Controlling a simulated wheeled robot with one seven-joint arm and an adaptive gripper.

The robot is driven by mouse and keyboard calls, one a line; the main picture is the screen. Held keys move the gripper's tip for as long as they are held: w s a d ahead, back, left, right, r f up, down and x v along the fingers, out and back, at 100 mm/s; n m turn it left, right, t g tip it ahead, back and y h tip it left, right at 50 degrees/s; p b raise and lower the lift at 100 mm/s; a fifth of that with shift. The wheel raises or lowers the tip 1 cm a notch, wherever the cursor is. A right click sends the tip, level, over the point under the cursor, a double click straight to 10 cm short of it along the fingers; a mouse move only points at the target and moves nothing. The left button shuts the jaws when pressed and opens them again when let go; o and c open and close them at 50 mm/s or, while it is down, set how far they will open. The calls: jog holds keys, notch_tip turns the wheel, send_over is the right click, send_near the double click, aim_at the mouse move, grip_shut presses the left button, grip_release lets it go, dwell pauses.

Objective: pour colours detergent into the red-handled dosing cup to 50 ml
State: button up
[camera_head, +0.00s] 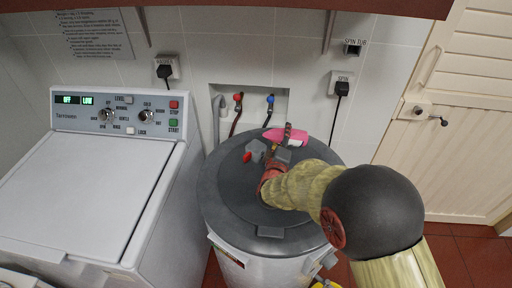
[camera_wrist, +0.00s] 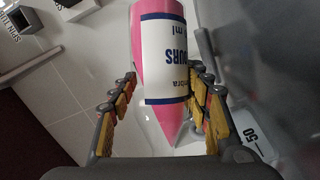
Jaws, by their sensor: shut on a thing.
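My gripper (camera_wrist: 165,95) is shut on the pink colours detergent bottle (camera_wrist: 160,50), with a finger on each side of its white label. The label text is upside down in the wrist view. In the head view the bottle (camera_head: 292,136) lies tilted over the grey round lid, partly hidden by my gripper (camera_head: 283,146).
The round spin tub's grey lid (camera_head: 229,187) is under my gripper. A white washing machine (camera_head: 95,190) stands at the left. Red and blue taps (camera_head: 269,107) are in a wall recess behind. A cream door (camera_head: 470,120) is at the right.

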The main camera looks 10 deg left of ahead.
jog(key=shift+f, duration=0.1)
jog(key=shift+w+d+r+n+t, duration=0.1)
jog(key=shift+d+r+n+t, duration=0.1)
jog(key=shift+n, duration=0.2)
jog(key=shift+w+d+r+n+t, duration=0.1)
jog(key=shift+n+t, duration=0.1)
jog(key=shift+n, duration=0.2)
dwell(1.9)
jog(key=shift+s+r+n, duration=0.1)
jog(key=shift+r+n, duration=0.2)
jog(key=shift+n, duration=0.1)
dwell(1.8)
